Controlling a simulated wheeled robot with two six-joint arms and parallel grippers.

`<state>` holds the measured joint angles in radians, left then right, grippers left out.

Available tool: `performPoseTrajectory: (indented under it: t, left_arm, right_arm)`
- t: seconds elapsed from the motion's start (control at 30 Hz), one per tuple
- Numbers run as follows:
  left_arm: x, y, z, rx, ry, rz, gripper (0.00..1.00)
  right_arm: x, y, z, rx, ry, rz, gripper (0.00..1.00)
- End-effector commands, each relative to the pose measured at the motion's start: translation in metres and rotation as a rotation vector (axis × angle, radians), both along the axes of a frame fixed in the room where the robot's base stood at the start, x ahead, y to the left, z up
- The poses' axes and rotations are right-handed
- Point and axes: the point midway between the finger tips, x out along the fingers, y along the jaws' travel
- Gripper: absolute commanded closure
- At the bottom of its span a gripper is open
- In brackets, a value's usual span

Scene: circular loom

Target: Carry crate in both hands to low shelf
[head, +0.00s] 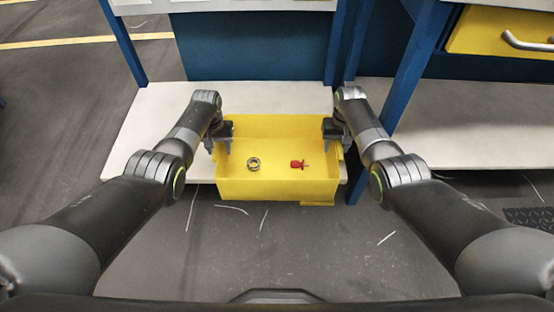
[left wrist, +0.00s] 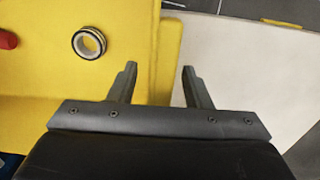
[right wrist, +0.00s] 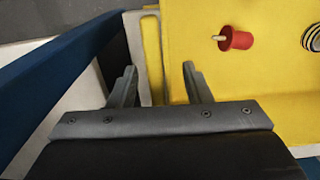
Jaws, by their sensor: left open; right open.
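The yellow crate (head: 277,188) sits on the low shelf (head: 160,125), its front side near the shelf's front edge. A metal ring (head: 253,163) and a red piece with a thin pin (head: 298,164) lie inside it. My left gripper (head: 218,145) is open at the crate's left wall; in the left wrist view the wall (left wrist: 165,50) runs between its fingers (left wrist: 158,85). My right gripper (head: 333,132) is open at the right side; in the right wrist view its fingers (right wrist: 161,85) stand either side of the right wall (right wrist: 152,55).
Blue posts (head: 348,45) rise beside the shelf, the right one close to my right arm. A second shelf (head: 450,125) and a yellow drawer (head: 500,32) are at the right. Grey floor (head: 270,235) in front is open, and some bare shelf lies left of the crate.

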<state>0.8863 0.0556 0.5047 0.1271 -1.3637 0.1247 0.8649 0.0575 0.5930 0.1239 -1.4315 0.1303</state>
Motion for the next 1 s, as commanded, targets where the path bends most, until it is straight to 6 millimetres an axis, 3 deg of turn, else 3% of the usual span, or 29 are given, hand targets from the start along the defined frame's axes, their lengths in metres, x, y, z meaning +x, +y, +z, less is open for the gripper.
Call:
performPoseTrajectory:
  t: [0.37,0.7,1.0]
  left_arm:
    - [-0.0002,-0.0001,-0.0018,0.0,0.0,0.0,0.57]
    - [-0.0003,0.0,-0.0018,0.0,0.001,0.0,1.0]
    - [-0.0004,0.0001,-0.0019,0.0,0.001,0.001,1.0]
  right_arm:
    - [0.0,0.0003,-0.0016,0.0,0.0,0.001,0.57]
    - [0.0001,0.0002,-0.0014,0.0,0.0,0.0,1.0]
    - [0.0,0.0002,-0.0014,0.0,0.0,0.0,1.0]
